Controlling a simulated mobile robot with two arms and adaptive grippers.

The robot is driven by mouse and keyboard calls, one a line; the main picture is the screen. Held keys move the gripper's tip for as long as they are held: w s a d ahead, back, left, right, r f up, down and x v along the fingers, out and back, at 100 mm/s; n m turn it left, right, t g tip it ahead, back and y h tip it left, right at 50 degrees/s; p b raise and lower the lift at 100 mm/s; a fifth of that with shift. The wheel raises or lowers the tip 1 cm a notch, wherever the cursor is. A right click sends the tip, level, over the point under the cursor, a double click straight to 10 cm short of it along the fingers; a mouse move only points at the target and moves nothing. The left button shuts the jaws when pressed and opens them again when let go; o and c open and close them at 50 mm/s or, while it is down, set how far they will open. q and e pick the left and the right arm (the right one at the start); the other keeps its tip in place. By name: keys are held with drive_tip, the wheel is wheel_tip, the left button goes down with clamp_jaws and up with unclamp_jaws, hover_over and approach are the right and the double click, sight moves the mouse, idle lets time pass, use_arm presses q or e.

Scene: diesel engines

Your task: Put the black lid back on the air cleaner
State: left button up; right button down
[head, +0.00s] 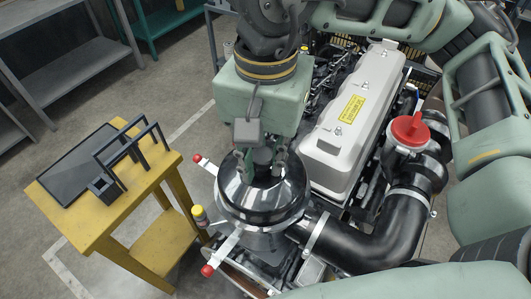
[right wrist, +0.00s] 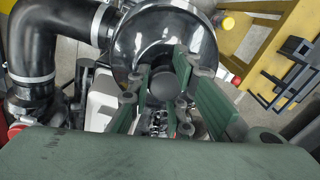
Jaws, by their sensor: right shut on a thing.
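The glossy black lid (head: 236,196) is a round dome with a knob on top. It sits over the top of the air cleaner (head: 268,241), and I cannot tell whether its rim is fully seated. My right gripper (head: 262,168) points down and is shut on the lid's knob. In the right wrist view the fingers (right wrist: 167,84) stand on both sides of the dark knob (right wrist: 162,88), with the shiny lid (right wrist: 135,38) behind. Two silver latches with red tips, one upper left (head: 208,166) and one lower left (head: 221,255), stick outward from the air cleaner. My left gripper is not in view.
A black elbow hose (head: 375,240) leads from the air cleaner to a red-capped part (head: 409,130). The engine's grey valve cover (head: 345,115) stands close behind. A yellow cart (head: 125,225) with a black tray and frame stands left. Grey shelving is at upper left, with open floor between.

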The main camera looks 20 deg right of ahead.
idle(0.4)
drive_tip(key=c, duration=1.5)
unclamp_jaws()
drive_tip(key=shift+c, duration=0.2)
drive_tip(key=shift+c, duration=0.7)
